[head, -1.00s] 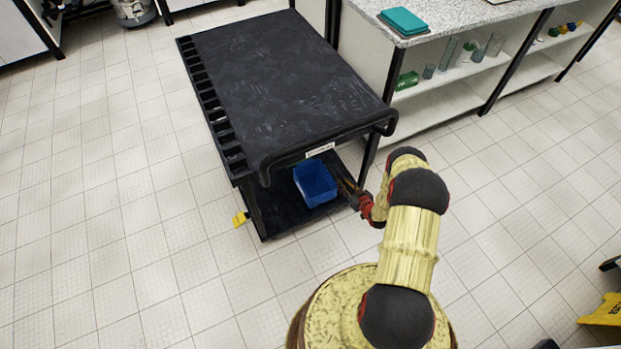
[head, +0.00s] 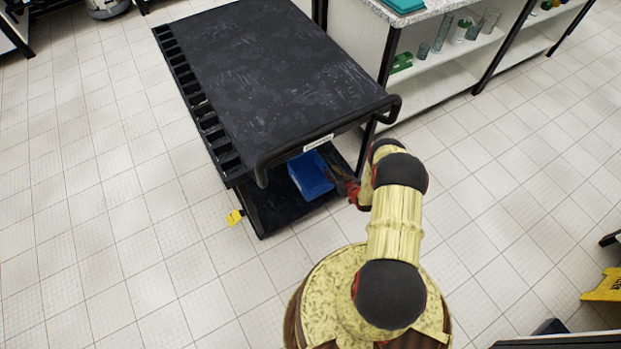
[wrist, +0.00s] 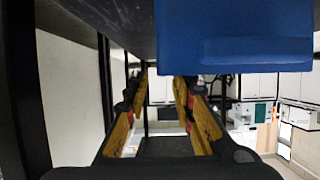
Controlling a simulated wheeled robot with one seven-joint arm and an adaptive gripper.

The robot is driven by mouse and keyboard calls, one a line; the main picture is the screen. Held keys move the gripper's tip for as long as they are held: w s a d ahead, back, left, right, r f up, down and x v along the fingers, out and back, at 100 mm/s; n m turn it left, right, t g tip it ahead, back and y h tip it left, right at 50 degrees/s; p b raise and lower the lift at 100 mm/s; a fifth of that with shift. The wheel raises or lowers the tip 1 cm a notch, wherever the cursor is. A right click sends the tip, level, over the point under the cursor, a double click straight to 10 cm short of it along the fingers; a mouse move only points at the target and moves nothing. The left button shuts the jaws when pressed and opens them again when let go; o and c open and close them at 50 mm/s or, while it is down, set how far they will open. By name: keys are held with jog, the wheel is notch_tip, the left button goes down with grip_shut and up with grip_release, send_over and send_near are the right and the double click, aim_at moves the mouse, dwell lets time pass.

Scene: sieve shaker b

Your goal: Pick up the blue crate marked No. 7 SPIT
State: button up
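The blue crate (head: 308,177) sits on the lower shelf of the black cart, partly hidden under the cart's top. No marking on it can be read. In the wrist view, the crate (wrist: 235,40) fills the upper right, very close, with a plain blue wall and a raised panel. My gripper (head: 338,181) is low at the crate's right side in the head view. In the wrist view, the two yellow-and-black fingers of my gripper (wrist: 157,88) are spread with nothing visible between them. The right finger's tip is just beside the crate's edge; I cannot tell whether they touch.
The cart's top (head: 270,70) and front handle (head: 330,130) overhang the crate. A yellow piece (head: 235,217) sticks out at the cart's lower left. A shelved bench (head: 440,75) stands behind right. A yellow object (head: 605,287) is at far right.

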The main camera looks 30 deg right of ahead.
aim_at(324, 164)
jog(key=b+x, duration=0.2)
jog(key=x, duration=0.5)
jog(key=shift+s+a+b, duration=0.1)
jog(key=shift+b, duration=0.3)
jog(key=shift+r, duration=0.1)
jog(key=shift+c, duration=0.4)
grip_shut()
dwell(0.3)
